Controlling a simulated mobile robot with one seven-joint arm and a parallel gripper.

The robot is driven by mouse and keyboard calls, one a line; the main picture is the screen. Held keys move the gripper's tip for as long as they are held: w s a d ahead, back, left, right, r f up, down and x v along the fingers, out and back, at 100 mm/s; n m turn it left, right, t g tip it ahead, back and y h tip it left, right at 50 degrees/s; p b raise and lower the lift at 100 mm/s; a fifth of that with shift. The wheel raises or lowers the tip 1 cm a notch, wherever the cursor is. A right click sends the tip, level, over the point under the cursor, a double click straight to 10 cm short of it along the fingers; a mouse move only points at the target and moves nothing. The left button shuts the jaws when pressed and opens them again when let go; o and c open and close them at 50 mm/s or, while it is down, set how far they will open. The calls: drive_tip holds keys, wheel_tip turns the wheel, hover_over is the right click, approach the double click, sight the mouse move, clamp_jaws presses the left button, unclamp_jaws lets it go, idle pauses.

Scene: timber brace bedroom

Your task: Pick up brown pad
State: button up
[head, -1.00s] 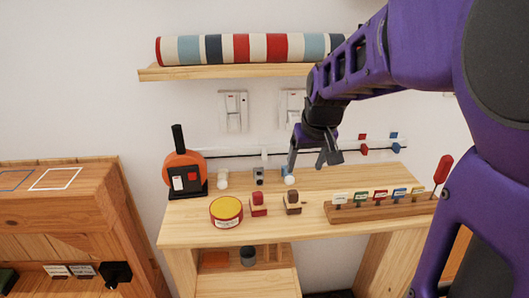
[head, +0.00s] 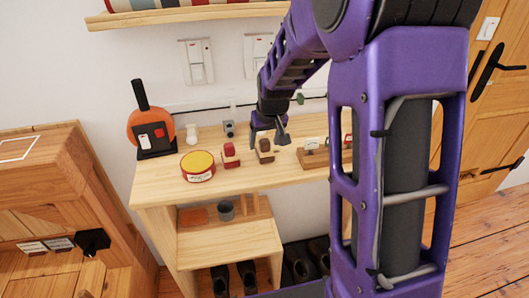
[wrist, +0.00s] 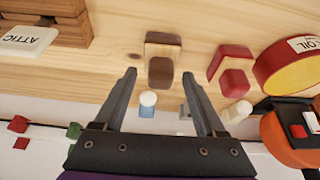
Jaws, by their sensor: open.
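The brown pad (head: 265,156) is a small block with a dark brown knob, standing on the wooden table top. In the wrist view it shows with its brown part (wrist: 160,72) between and just beyond the fingertips. My gripper (head: 269,139) is open and empty, with its fingers at the pad in the head view. In the wrist view the fingers (wrist: 159,75) straddle the line to the pad, with gaps on both sides. I cannot tell the exact height between fingers and pad.
A similar red pad (head: 230,156) stands close to the left, beside a yellow-topped tin (head: 197,165). A small white-tipped peg (wrist: 148,100) lies between the fingers in the wrist view. A wooden label rack (head: 313,158) is at the right. An orange round item (head: 143,125) stands farther left.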

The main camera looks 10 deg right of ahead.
sight(265, 140)
drive_tip(key=shift+f, duration=0.15)
clamp_jaws()
idle(0.4)
wheel_tip(265, 140, up, 10)
drive_tip(key=shift+r+p, duration=0.1)
drive_tip(key=shift+p, duration=0.8)
drive_tip(key=c, duration=0.6)
unclamp_jaws()
drive_tip(key=shift+c, duration=0.2)
clamp_jaws()
